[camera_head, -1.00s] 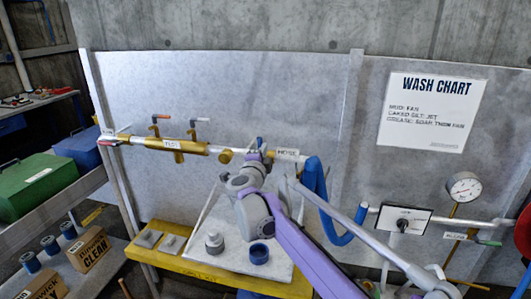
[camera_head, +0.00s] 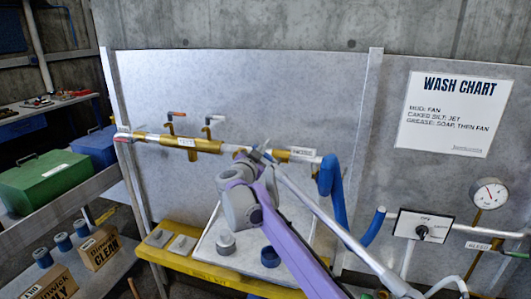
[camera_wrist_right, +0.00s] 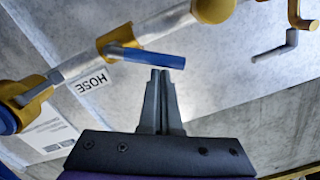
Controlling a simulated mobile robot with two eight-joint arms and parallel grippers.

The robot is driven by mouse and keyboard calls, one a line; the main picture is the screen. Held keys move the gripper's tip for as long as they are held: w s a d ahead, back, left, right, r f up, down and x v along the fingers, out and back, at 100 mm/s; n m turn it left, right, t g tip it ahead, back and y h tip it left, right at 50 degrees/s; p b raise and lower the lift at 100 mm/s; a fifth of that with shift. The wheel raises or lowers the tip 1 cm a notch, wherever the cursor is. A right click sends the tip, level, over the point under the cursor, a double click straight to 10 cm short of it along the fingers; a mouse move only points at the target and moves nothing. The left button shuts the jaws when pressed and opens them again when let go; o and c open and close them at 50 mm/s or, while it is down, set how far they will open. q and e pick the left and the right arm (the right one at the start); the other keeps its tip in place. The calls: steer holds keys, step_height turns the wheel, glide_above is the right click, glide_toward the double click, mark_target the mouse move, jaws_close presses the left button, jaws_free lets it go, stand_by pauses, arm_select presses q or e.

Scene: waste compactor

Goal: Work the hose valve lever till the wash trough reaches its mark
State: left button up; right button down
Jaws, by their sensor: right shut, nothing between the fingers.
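The hose valve's blue lever (camera_wrist_right: 150,58) sticks out sideways from its brass body (camera_wrist_right: 118,40) on the pipe, beside the HOSE label (camera_wrist_right: 92,81). The label also shows in the head view (camera_head: 302,152). My right gripper (camera_wrist_right: 160,73) is shut and empty. Its fingertips are right at the lever's free end in the wrist view; I cannot tell whether they touch it. In the head view the right gripper (camera_head: 256,156) is at the pipe, largely hidden by its own wrist. My left gripper is not in view. I cannot make out a wash trough or its mark for certain.
A blue hose (camera_head: 331,190) hangs right of the valve. A dial gauge (camera_head: 489,193) and a knob panel (camera_head: 424,227) are further right.

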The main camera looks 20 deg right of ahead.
steer(key=f+n, duration=0.1)
steer(key=w+a+f+n+b, duration=0.1)
steer(key=n, duration=0.1)
steer(key=shift+a+f+n, duration=0.2)
steer(key=shift+n, duration=0.1)
steer(key=shift+w+f, duration=0.1)
stand_by(0.6)
